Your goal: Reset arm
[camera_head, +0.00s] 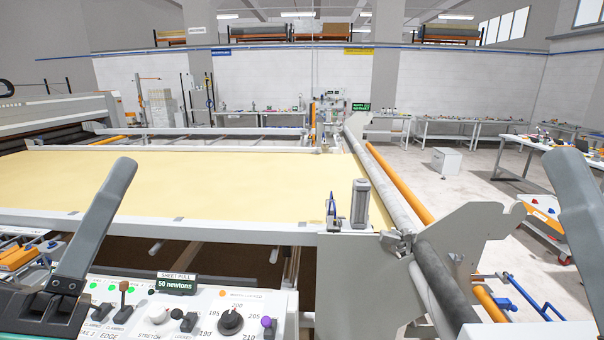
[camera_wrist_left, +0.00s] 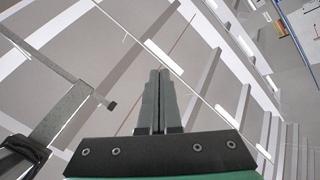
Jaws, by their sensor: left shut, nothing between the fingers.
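My left gripper (camera_head: 124,164) rises from the lower left of the head view, its grey fingers pointing up and leaning right. In the left wrist view the fingers of my left gripper (camera_wrist_left: 159,72) lie side by side, shut and empty, with the ceiling behind them. Only a grey finger part of my right gripper (camera_head: 562,156) shows at the right edge of the head view. Whether it is open or shut cannot be made out.
A control panel (camera_head: 207,300) with switches and a black knob (camera_head: 230,321) lies low in front, right of my left gripper. Beyond it a yellow sheet (camera_head: 200,185) is spread on a white frame. A grey roller (camera_head: 385,180) and orange bar (camera_head: 400,182) run along its right side.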

